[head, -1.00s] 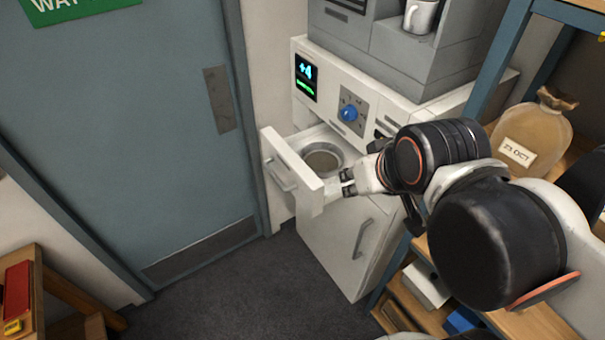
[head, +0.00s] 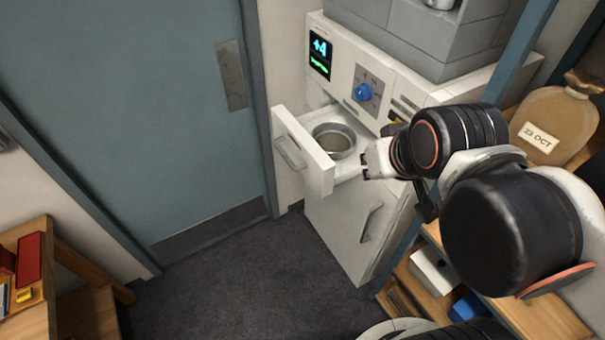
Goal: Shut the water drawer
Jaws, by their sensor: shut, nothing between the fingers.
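The water drawer (head: 303,151) is the white drawer pulled out of the white machine in the head view. Its front panel carries a grey handle (head: 288,153). A round metal container (head: 334,140) sits inside the drawer. My gripper (head: 366,171) is shut and empty. It is at the right side of the open drawer, a little right of the front panel's right end, with a small gap showing between them. Whether the fingers touch the drawer's side cannot be told.
A lower cabinet door (head: 362,225) is closed below the drawer. A blue knob (head: 363,92) and a lit display (head: 320,55) are above it. A shelf with a dated sack (head: 556,122) stands right. A blue door (head: 140,110) is left; the floor (head: 250,280) in front is clear.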

